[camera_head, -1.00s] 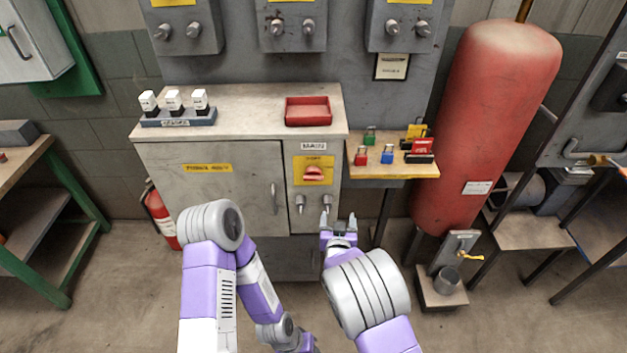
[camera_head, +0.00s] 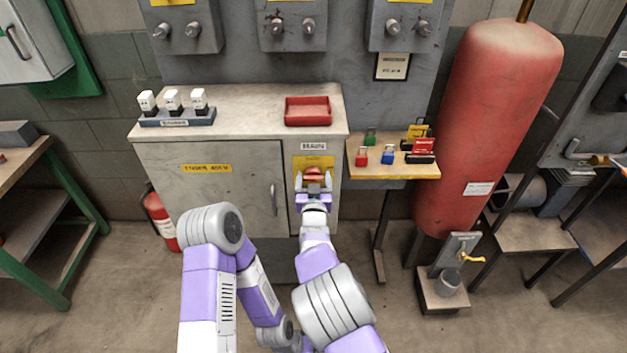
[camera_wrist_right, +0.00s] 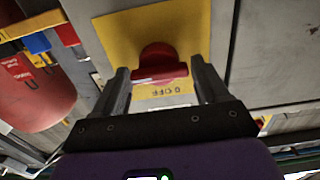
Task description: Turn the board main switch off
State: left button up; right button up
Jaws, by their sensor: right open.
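The main switch is a red rotary handle (camera_head: 314,174) on a yellow plate (camera_head: 314,161) under a "MAIN" label, on the grey board cabinet. My right gripper (camera_head: 313,183) is in front of the switch. In the right wrist view the red handle (camera_wrist_right: 159,66) lies between the two open fingers (camera_wrist_right: 160,80), with its bar across the gap. Gaps show beside the handle; I cannot tell if a finger touches it. "0 OFF" reads upside down on the yellow plate (camera_wrist_right: 120,40). My left arm is folded low; its gripper is not visible.
A red tray (camera_head: 308,119) and a rack with several white-topped pieces (camera_head: 177,121) stand on the cabinet top. A side shelf (camera_head: 395,172) with coloured padlocks is right of the switch. A red tank (camera_head: 490,120) stands further right. A cabinet door handle (camera_head: 274,199) is to the left.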

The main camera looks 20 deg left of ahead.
jog(key=shift+w, duration=0.1)
jog(key=shift+c, duration=0.3)
jog(key=c, duration=0.6)
jog(key=shift+n, duration=0.4)
jog(key=n+b, duration=0.1)
jog(key=n, duration=0.2)
jog(key=shift+a+n, duration=0.1)
jog(key=shift+n, duration=0.3)
jog(key=n+b, duration=0.1)
jog(key=n, duration=0.4)
jog(key=shift+a+f, duration=0.1)
jog(key=n+b, duration=0.1)
jog(key=n, duration=0.3)
jog(key=shift+f+n, duration=0.1)
jog(key=shift+n, duration=0.3)
jog(key=shift+n+b, duration=0.65)
jog(key=shift+n, duration=1.05)
